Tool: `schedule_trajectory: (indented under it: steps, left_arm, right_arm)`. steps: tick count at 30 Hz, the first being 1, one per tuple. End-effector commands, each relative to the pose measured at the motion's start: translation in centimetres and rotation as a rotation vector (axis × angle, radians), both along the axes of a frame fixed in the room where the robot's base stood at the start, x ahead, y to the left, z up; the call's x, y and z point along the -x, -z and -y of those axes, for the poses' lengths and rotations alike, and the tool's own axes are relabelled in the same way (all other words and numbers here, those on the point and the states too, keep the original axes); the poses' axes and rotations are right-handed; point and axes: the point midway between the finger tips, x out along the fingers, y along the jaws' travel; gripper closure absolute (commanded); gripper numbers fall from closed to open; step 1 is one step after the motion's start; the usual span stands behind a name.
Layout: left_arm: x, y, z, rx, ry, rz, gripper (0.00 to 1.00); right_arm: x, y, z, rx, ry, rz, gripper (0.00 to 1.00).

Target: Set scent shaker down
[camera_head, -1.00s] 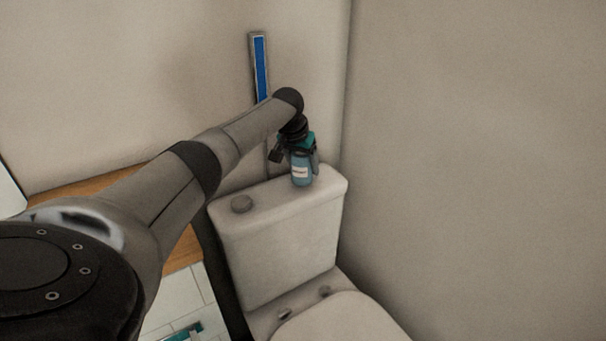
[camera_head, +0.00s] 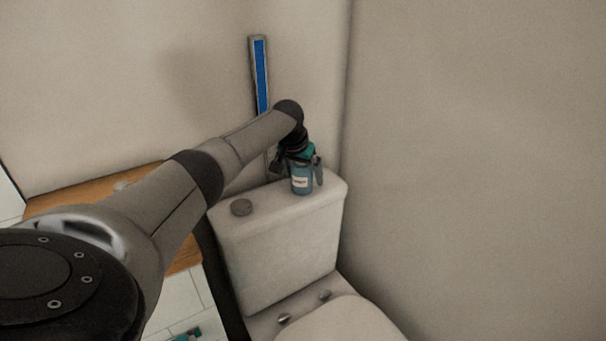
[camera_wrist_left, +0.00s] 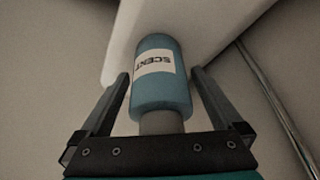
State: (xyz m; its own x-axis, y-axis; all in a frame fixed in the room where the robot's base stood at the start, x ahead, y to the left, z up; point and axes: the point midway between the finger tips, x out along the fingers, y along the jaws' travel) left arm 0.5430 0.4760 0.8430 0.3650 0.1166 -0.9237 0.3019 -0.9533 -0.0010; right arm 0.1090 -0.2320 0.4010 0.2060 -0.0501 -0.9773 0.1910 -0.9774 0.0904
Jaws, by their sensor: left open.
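The scent shaker (camera_head: 301,182) is a blue-teal bottle with a white label. It stands upright on the right part of the toilet tank lid (camera_head: 270,208). My left gripper (camera_head: 299,172) is around it from above, with a finger on either side. In the left wrist view the shaker (camera_wrist_left: 162,88) lies between the two fingers, its label reading "SCENT", and gaps show between the fingers and the bottle. The left gripper (camera_wrist_left: 160,92) is open there.
Walls rise close behind and to the right (camera_head: 470,150). A blue strip in a grey frame (camera_head: 260,75) is behind the arm. A wooden surface (camera_head: 100,195) lies at left.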

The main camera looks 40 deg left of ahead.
Motion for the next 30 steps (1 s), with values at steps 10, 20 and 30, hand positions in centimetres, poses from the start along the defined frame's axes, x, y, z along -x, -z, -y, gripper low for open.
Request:
schedule_trajectory:
  steps: [10,20,30]
  left_arm:
    - [0.7,-2.4,0.1,-0.001,0.001,0.002,0.0]
    - [2.7,-7.5,0.8,0.0,0.0,0.001,0.0]
    - [4.2,-11.1,1.3,0.001,0.0,0.0,0.0]
  right_arm:
    - [0.5,-1.0,-0.2,-0.004,0.0,-0.003,1.0]
    - [3.4,-2.4,-0.8,-0.01,-0.004,-0.045,1.0]
    - [4.7,-3.3,-2.4,-0.03,-0.007,-0.066,1.0]
